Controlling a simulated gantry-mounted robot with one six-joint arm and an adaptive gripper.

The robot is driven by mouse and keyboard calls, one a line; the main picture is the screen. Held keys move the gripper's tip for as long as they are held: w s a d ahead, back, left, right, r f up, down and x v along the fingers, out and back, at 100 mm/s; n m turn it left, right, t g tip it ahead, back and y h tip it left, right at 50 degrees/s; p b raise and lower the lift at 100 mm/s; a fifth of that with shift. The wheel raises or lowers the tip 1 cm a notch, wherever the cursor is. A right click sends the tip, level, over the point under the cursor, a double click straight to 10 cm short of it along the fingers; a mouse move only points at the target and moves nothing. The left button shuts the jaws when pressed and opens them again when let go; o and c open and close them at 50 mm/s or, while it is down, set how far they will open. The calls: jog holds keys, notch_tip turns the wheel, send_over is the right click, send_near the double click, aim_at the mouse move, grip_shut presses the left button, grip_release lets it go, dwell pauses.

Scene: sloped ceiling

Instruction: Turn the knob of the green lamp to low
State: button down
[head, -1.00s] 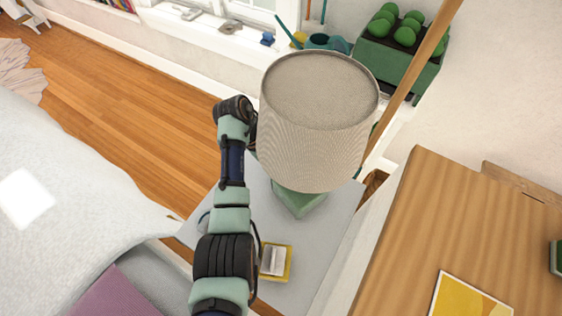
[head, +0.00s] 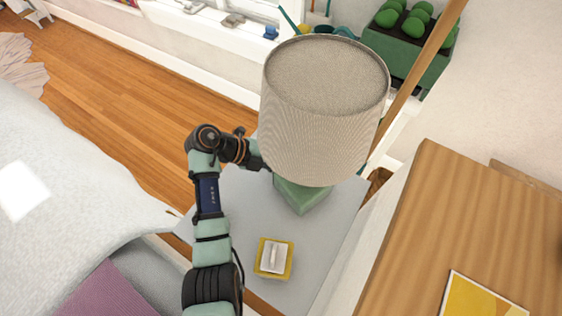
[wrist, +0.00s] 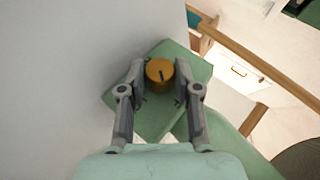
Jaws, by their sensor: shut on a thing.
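The green lamp stands on a grey table, with a large beige shade (head: 325,110) over a green base (head: 302,195). In the wrist view the base (wrist: 155,118) carries a round orange knob (wrist: 159,71) with a dark pointer line, which runs nearly straight up the picture, tilted slightly. My gripper (wrist: 161,78) has one finger on each side of the knob and is shut on it. In the head view my arm reaches in from the left, and the shade hides the knob and my fingertips.
A yellow tray with a pale item (head: 274,258) lies on the grey table (head: 315,235) near my arm. A wooden pole (head: 415,75) rises behind the lamp. A wooden desk (head: 450,220) stands at the right, a bed (head: 80,190) at the left. Open floor (head: 130,95) lies beyond.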

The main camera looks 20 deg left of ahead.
dwell(0.3)
jog(key=c, duration=0.8)
grip_release()
jog(key=v, duration=1.2)
jog(key=shift+a, duration=0.1)
